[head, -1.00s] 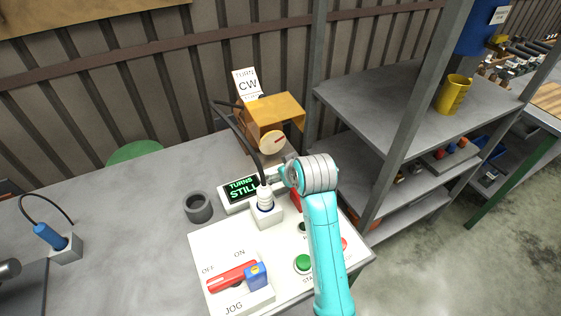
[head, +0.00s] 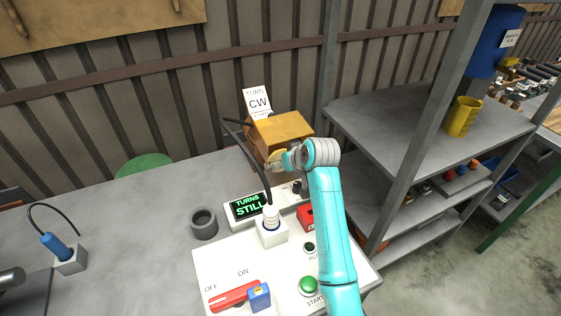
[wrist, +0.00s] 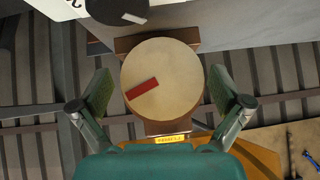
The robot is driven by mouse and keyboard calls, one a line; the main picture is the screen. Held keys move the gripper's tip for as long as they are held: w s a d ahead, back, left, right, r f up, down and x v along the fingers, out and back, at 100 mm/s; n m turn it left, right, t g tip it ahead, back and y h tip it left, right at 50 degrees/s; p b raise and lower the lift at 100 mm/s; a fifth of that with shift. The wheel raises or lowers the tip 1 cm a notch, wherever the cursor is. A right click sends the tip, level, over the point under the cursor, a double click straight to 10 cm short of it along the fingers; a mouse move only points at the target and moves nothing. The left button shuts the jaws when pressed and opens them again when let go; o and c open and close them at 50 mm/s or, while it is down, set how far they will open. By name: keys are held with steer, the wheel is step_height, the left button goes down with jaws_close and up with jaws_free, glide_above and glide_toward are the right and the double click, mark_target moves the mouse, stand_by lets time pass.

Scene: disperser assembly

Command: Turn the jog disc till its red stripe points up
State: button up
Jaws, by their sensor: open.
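The jog disc (wrist: 170,75) is a round cream face on the front of the orange-brown housing (head: 281,130). Its red stripe (wrist: 142,88) lies left of the disc's middle in the wrist view, running outward to the left and slightly down. That view looks upside down, with the bench at the top. My gripper (wrist: 160,92) is open, one finger on each side of the disc, with gaps visible between fingers and rim. In the head view my gripper (head: 283,160) hides most of the disc and its stripe.
A sign reading "CW" (head: 257,102) stands behind the housing. A display (head: 249,206) reads "TURNS STILL". A grey ring (head: 204,223) sits left; shelves stand right.

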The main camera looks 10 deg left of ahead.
steer(key=shift+w+a, duration=0.4)
steer(key=shift+w, duration=0.05)
steer(key=shift+w+a+f, duration=0.3)
steer(key=shift+w+f, duration=0.05)
steer(key=shift+f, duration=0.05)
steer(key=c, duration=0.8)
steer(key=shift+s+a+h, duration=0.1)
steer(key=shift+h, duration=0.2)
steer(key=shift+n+t+h, duration=0.6)
steer(key=shift+t+h, duration=0.1)
steer(key=shift+t, duration=0.1)
steer(key=o, duration=0.8)
